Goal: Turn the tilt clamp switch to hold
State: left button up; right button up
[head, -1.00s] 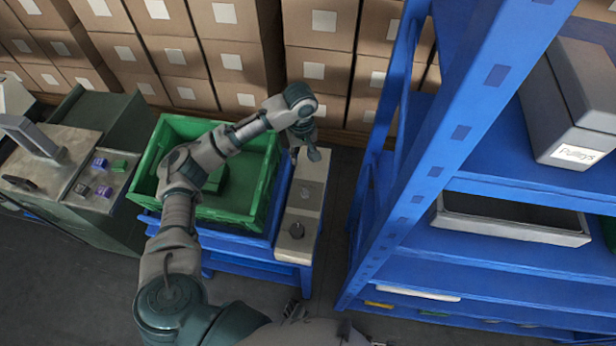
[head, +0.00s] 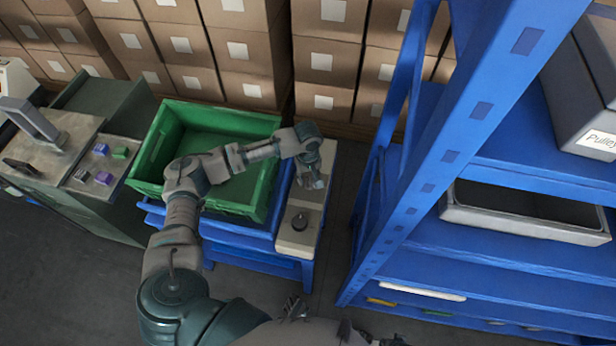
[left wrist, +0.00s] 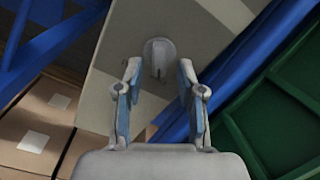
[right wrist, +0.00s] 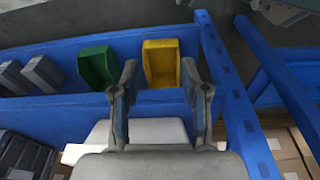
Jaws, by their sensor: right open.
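A narrow beige panel (head: 294,241) stands along the right side of the green crate. A dark round knob (head: 299,221) sits on its near part; I cannot read any label or setting. My left gripper (head: 313,181) hangs over the panel, just beyond this knob, and hides part of the surface. In the left wrist view a grey round knob (left wrist: 160,54) with a raised grip bar lies ahead, between the open fingers (left wrist: 159,70) and apart from them. My right gripper (right wrist: 160,78) is open and empty in the right wrist view, away from the panel.
The green crate (head: 148,160) stands left of the panel on a blue stand. A blue shelf rack (head: 425,160) rises close on the right, with a grey tray (head: 525,228). Stacked cartons (head: 245,60) line the back. The right wrist view shows yellow (right wrist: 160,62) and green bins (right wrist: 98,67).

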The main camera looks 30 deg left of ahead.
pick_arm(q)
jog(key=shift+d, duration=0.25)
jog(key=shift+r, duration=0.1)
grip_shut()
jog(key=shift+a, duration=0.15)
